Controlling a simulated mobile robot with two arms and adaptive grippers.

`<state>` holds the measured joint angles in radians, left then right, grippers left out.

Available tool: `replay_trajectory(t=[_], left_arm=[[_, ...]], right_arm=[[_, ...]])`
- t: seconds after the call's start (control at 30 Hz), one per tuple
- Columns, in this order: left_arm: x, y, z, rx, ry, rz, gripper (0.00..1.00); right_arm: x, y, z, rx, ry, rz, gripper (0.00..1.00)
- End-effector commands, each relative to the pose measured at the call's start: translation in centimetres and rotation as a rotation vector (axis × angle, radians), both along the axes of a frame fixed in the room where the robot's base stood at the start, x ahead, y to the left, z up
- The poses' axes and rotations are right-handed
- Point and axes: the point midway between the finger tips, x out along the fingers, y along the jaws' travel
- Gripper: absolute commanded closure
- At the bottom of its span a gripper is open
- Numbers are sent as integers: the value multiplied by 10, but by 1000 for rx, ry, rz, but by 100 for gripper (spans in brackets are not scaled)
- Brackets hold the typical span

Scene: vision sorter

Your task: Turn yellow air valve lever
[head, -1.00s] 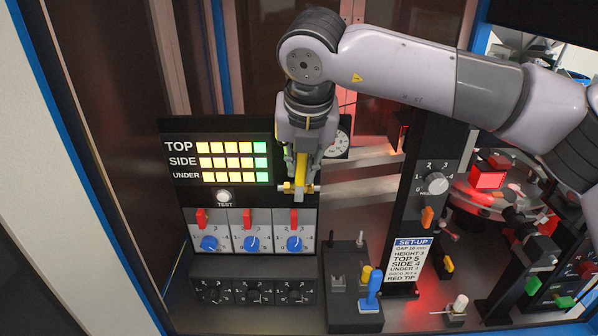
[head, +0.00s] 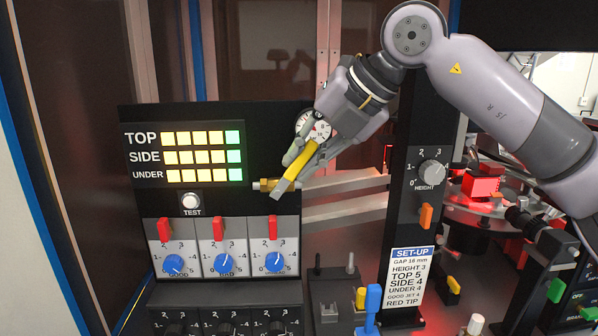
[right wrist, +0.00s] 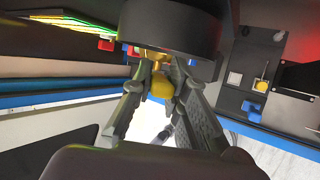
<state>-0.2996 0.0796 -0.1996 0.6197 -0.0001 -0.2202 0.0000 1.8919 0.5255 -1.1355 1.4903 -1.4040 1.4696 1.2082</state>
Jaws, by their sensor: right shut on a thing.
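The yellow air valve lever (head: 303,166) slants from the brass valve fitting (head: 264,185) up to the right in the head view. My right gripper (head: 291,172) comes in from the upper right with its fingers along the lever, shut on it. In the right wrist view, the yellow lever (right wrist: 161,86) shows between the two fingers (right wrist: 160,75); the dark round body above hides part of the scene. A round white gauge (head: 314,125) sits just behind the gripper and is partly covered. My left gripper is not in view.
Left of the valve is a black panel with lit TOP, SIDE and UNDER rows (head: 202,156) and a TEST button (head: 191,202). Blue knobs and red switches (head: 218,228) are below. A post with a HEIGHT knob (head: 432,173) and a SET-UP card (head: 408,274) stands right.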

Motion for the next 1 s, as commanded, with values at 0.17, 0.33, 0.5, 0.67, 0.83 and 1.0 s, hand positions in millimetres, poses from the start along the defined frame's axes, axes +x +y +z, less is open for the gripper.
replay_trajectory(t=[0.17,0.33,0.5,0.67,0.83,1.0], left_arm=[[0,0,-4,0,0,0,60],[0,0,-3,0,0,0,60],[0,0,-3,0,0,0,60],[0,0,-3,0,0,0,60],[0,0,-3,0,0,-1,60],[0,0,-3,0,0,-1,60]], right_arm=[[0,-2,-1,15,1,-2,100],[0,-1,-1,15,2,-1,100],[0,-1,-1,15,2,-1,83],[0,-1,-1,15,2,-1,73],[0,-1,-1,15,2,-1,65],[0,-1,-1,15,2,-1,65]])
